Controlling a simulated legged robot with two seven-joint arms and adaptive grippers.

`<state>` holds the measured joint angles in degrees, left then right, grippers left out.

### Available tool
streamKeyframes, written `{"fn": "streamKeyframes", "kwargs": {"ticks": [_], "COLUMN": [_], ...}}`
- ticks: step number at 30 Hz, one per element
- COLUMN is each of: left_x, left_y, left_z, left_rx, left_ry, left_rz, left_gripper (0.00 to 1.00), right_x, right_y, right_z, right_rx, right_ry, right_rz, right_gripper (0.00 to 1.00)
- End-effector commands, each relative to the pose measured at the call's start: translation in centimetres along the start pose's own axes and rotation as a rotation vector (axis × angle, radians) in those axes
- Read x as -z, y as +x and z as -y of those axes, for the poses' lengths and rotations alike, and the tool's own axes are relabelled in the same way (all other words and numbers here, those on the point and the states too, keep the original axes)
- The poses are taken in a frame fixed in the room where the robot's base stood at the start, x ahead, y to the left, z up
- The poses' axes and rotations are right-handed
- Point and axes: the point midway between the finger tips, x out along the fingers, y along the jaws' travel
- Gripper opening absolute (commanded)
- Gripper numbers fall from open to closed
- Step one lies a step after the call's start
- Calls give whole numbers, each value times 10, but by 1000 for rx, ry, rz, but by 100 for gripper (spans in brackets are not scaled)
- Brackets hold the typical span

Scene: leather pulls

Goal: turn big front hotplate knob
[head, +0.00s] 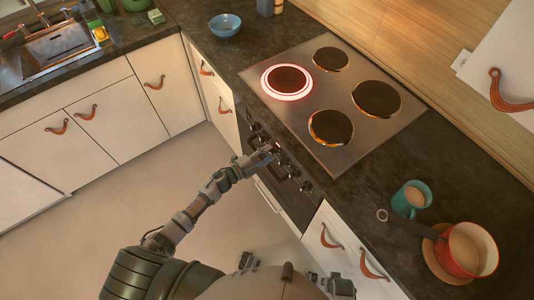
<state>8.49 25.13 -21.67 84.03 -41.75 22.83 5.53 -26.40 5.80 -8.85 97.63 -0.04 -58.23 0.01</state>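The stove front (293,190) carries a row of dark knobs below the steel cooktop (318,95). My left gripper (270,151) is at this row, over or against a knob near the middle, and hides part of it. I cannot tell whether its fingers are closed on the knob. Other knobs (305,186) show to the right of the gripper. The front-left hotplate (287,80) has a bright red glowing ring. The front-right hotplate (331,127) is dark, with a thin orange rim.
A teal mug (411,197) and a red pot (468,250) on a wooden board stand on the counter at right. A blue bowl (224,25) stands left of the cooktop. White cabinets with leather pulls (332,238) flank the stove. The floor (120,220) at left is clear.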

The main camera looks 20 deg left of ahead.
Motion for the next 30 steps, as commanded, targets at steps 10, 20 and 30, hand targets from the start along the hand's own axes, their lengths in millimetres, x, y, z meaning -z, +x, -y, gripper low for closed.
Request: {"fn": "streamKeyframes", "kwargs": {"ticks": [10, 20, 30], "left_x": [-3, -3, -1], "left_y": [-1, -1, 0], "left_z": [0, 0, 1], "left_rx": [1, 0, -2], "left_ry": [-3, -6, -127], "left_rz": [0, 3, 1], "left_gripper": [16, 0, 0], "right_x": [1, 1, -19], "right_y": [-2, -2, 19], "right_z": [-2, 0, 0], "right_rx": [-3, 0, 0], "right_ry": [-1, 0, -4], "right_rz": [-4, -5, 12], "right_gripper": [40, 40, 40]}}
